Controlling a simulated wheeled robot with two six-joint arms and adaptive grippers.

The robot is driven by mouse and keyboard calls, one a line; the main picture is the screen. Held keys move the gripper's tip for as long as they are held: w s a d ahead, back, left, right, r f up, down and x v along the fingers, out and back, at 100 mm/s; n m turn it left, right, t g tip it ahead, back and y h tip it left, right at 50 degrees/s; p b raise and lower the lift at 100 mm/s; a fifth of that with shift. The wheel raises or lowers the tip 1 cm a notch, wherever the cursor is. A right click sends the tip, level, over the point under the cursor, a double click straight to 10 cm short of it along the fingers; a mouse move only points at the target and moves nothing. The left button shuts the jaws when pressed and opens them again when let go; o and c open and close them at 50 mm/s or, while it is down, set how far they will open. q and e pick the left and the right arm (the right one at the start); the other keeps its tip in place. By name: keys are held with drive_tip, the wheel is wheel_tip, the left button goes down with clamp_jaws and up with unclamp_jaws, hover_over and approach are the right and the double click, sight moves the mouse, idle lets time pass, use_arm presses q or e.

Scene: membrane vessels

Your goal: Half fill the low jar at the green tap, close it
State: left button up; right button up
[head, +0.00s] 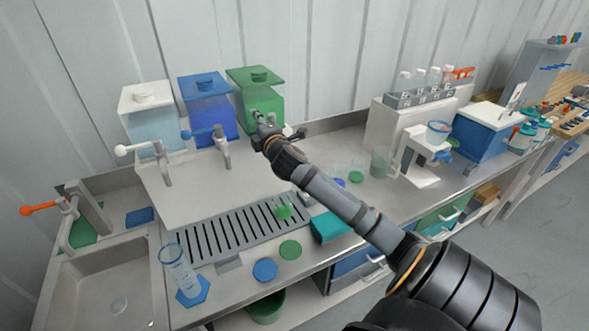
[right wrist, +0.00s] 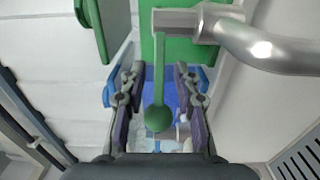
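The green tank (head: 258,98) stands at the right end of the row of three tanks. My right gripper (head: 270,135) is at its tap. In the right wrist view, the green tap lever (right wrist: 159,85) with its round knob lies between the two fingers (right wrist: 158,105). The fingers are apart, with gaps on both sides of the lever. A low clear jar (head: 284,207) stands on the drip grate below the tap, with green showing inside low down. Its exact level is too small to read. Round green lid (head: 290,249) and blue lid (head: 265,270) lie on the front counter. My left gripper is out of view.
A blue tank (head: 209,118) and a pale tank (head: 152,126) stand to the left. A tall clear vessel (head: 176,262) stands on a blue mat by the sink (head: 105,285). A teal block (head: 328,228) and more glassware (head: 380,162) are to the right.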

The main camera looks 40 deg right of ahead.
drive_tip(key=p+v, duration=0.2)
drive_tip(key=v, duration=0.7)
drive_tip(key=s+a+f+m+g, duration=0.2)
drive_tip(key=s+f+m+g, duration=0.3)
drive_tip(key=f, duration=0.7)
drive_tip(key=s+a+f+m+g+y, duration=0.1)
drive_tip(key=s+a+f+m+g, duration=0.2)
drive_tip(key=s+f, duration=0.7)
drive_tip(key=f+m+g, duration=0.1)
drive_tip(key=m+g, duration=0.1)
drive_tip(key=shift+s+f+m, duration=0.3)
drive_tip(key=shift+f+m, duration=0.05)
drive_tip(key=shift+m, duration=0.05)
drive_tip(key=shift+a, duration=0.1)
idle(4.2)
